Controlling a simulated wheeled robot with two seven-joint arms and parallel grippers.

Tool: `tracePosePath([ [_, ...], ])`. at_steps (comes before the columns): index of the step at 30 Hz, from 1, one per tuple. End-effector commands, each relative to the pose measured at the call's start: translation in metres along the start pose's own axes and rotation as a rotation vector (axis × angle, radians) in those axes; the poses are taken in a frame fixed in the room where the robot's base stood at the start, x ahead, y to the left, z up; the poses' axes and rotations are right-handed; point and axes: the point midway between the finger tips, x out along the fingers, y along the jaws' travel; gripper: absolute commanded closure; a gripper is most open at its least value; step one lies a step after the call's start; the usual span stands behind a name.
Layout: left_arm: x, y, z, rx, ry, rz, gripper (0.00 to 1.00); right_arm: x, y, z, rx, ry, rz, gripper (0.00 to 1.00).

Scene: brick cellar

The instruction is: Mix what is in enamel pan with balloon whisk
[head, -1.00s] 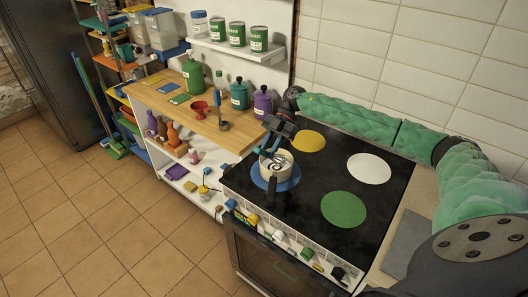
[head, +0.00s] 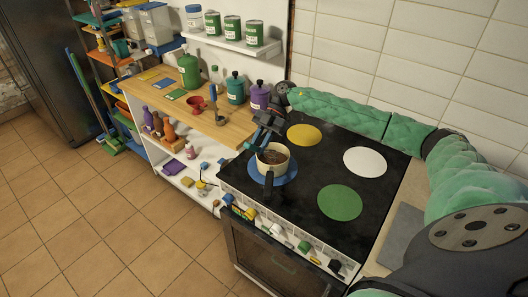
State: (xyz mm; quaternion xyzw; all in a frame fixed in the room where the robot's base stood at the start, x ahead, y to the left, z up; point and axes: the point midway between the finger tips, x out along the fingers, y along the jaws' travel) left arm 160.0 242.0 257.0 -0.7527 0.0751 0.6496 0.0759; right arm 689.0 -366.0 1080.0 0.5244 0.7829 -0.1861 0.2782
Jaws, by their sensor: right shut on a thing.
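The enamel pan (head: 286,165) is cream with a dark handle pointing to the front. It stands on the blue burner disc (head: 290,176) at the left of the black stovetop, and brown contents show inside it. My right gripper (head: 262,138) is shut at the pan's back left rim, its arm reaching in from the right along the wall. What it holds is small and dark in the picture; the balloon whisk's wires cannot be made out clearly now. I cannot tell whether the whisk touches the contents. My left gripper is not in view.
Yellow (head: 304,135), white (head: 364,161) and green (head: 340,202) burner discs are bare. A wooden counter (head: 228,128) at left holds a red cup (head: 195,105), a ladle and several canisters. Knobs line the stove front.

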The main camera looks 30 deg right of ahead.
Motion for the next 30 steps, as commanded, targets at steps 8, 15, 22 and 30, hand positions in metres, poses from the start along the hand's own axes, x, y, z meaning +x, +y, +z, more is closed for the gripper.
tracePosePath([
  [8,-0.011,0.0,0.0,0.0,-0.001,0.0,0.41,-0.001,0.0,-0.017,0.0,0.0,0.0,1.0],
  [15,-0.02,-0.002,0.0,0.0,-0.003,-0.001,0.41,0.001,0.0,-0.032,-0.001,0.0,0.0,1.0],
  [22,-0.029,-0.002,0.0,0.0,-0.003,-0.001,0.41,0.002,0.0,-0.047,-0.001,0.0,0.0,1.0],
  [30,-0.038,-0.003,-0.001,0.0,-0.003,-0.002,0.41,0.003,0.0,-0.064,-0.001,0.0,0.001,1.0],
])
